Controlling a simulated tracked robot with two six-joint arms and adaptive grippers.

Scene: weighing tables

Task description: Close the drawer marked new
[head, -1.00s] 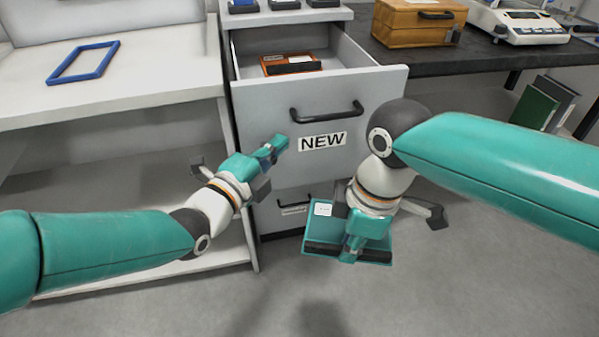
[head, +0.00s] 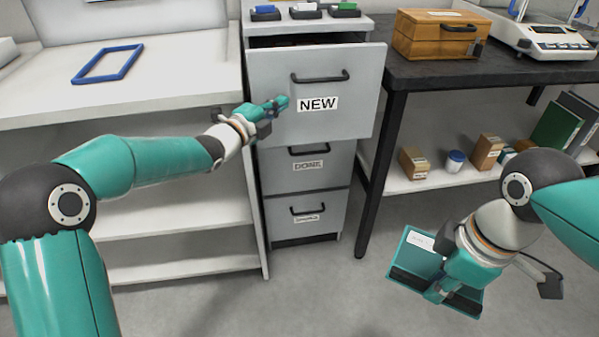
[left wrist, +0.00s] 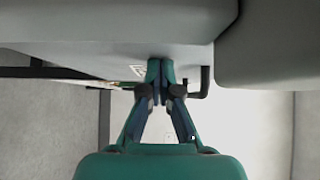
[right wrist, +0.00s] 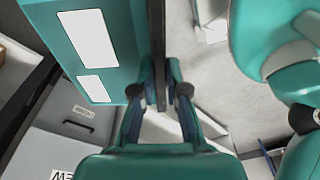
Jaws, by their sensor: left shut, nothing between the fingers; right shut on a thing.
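The drawer marked NEW (head: 350,84) is the top drawer of a grey cabinet and stands out a little. A narrow dark gap shows above its front. Its black handle (head: 320,77) is above the label. My left gripper (head: 281,103) is shut and empty, its tips at the drawer front, just left of the label. In the left wrist view the fingertips (left wrist: 160,66) are close against the front; contact is hard to tell. My right gripper (head: 437,291) is shut on a teal folder-like case (head: 413,250), held over the floor. The case also shows in the right wrist view (right wrist: 105,20).
Two lower drawers (head: 305,170) are shut. A white shelf table (head: 150,85) is at left, with a blue frame (head: 108,64). A dark table (head: 420,75) at right holds a wooden box (head: 435,36) and a scale (head: 545,38). The floor in front is clear.

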